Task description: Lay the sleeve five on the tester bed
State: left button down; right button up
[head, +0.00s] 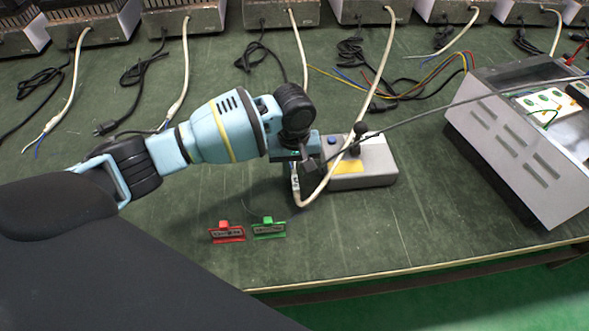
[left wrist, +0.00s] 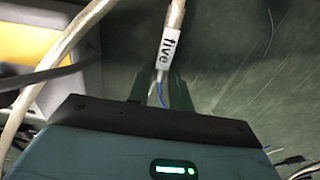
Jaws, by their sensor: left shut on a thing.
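My left gripper (head: 298,166) is shut on the sleeve five, a white label marked "five" around a pale cable; the sleeve shows in the left wrist view (left wrist: 168,48) and small in the head view (head: 295,181). Bare wire ends, one blue, show beyond the label between the fingers. The tester (head: 372,178) is a grey box with a yellow patch (head: 348,167) and a dark knob, just right of the gripper. The pale cable loops up across the tester's left part. The gripper hides the tester's left end. My right gripper is not in view.
A red tag holder (head: 227,234) and a green one (head: 268,229) stand near the front edge. A large open grey case (head: 515,150) stands at right, with a dark cable stretching left towards the tester. Several heaters with loose cables line the back.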

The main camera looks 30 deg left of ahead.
aim_at(294, 172)
pick_arm(q)
jog(key=shift+f, duration=0.3)
jog(key=c, duration=1.3)
grip_release()
jog(key=shift+f, duration=0.1)
jog(key=shift+o, duration=0.2)
notch_tip(294, 172, up, 11)
jog(key=p, duration=0.2)
jog(key=shift+p, duration=0.35)
jog(key=shift+r, duration=0.65)
jog(key=shift+c, duration=0.3)
